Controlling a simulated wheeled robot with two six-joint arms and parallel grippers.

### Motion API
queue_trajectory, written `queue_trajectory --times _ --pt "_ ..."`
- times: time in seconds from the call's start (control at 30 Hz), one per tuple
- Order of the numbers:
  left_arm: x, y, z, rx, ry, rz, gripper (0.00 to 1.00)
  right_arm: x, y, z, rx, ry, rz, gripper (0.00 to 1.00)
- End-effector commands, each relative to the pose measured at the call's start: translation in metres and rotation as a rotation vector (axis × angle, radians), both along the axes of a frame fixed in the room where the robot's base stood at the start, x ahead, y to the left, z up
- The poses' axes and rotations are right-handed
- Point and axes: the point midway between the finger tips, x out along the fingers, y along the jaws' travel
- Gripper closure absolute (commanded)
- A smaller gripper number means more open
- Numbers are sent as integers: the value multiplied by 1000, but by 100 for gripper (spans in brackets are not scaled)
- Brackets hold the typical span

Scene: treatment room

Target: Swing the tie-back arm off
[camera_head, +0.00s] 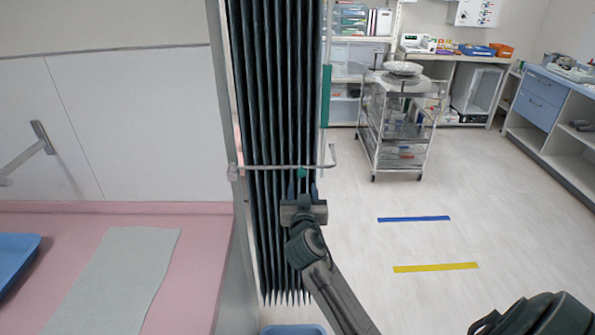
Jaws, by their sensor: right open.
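My left gripper is not in view.
A pink-topped counter (205,260) with a grey cloth (125,275) and a blue tray (14,255) lies left. A wheeled trolley (370,140) stands behind right. The floor right of the curtain is clear, with blue (413,219) and yellow (436,267) tape strips.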

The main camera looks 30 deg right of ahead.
Motion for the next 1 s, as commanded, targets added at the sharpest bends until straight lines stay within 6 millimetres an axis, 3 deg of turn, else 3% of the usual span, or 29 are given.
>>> queue_trajectory --times 0.1,0.33,0.77,0.83,1.0 --pt "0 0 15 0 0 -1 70 22 -14 6 -4 1 0 56" --pt "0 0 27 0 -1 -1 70 51 -31 3 -1 1 0 56" --pt "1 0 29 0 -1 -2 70 62 -37 1 0 -1 2 56" --pt "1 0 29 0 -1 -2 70 61 -37 1 0 -1 2 64" --pt "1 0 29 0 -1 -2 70 61 -37 1 0 -1 2 97"
